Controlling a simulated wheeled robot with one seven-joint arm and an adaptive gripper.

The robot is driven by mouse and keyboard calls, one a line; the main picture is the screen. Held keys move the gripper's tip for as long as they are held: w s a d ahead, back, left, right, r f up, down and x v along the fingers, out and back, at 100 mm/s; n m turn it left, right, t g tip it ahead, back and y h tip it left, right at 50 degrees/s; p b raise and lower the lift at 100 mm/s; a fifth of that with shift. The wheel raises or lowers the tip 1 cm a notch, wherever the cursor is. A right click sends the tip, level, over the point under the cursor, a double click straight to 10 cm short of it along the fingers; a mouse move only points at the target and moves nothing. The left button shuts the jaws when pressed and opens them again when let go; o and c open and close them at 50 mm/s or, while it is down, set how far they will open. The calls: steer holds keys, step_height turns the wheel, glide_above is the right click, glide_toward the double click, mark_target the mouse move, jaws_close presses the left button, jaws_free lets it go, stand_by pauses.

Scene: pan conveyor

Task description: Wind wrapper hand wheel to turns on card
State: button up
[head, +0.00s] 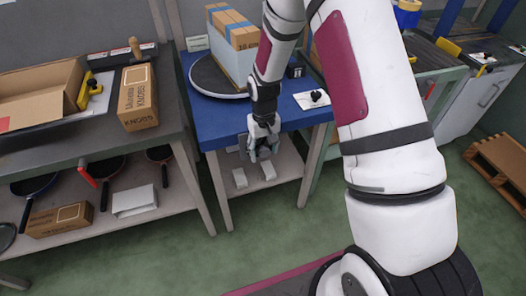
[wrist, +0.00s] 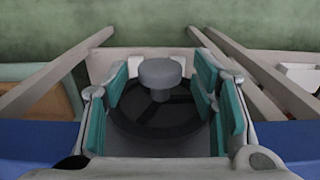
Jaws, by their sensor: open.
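The hand wheel (wrist: 130,120) is a black disc with a grey knob (wrist: 160,72) standing up from it, in the wrist view. In the head view my gripper (head: 262,152) is at the front edge of the blue table (head: 213,132) and mostly hides the wheel. My gripper (wrist: 165,105) is open; its teal finger pads stand either side of the knob, with gaps visible. The wrapper's round dark turntable (head: 205,85) carries a stacked, blue-strapped box load (head: 232,62).
White blocks (head: 240,178) lie on the shelf under the blue table. A wooden pallet (head: 500,165) is at right. The green floor in front is clear.

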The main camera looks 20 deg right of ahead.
steer(key=shift+f, duration=0.15)
steer(key=c, duration=1.2)
steer(key=shift+s+d+y, duration=0.1)
steer(key=shift+d+y, duration=0.05)
steer(key=shift+y, duration=0.15)
steer(key=shift+y, duration=0.5)
steer(key=shift+d+f+y+p, duration=0.1)
steer(key=shift+y+p, duration=0.35)
steer(key=shift+y, duration=1.25)
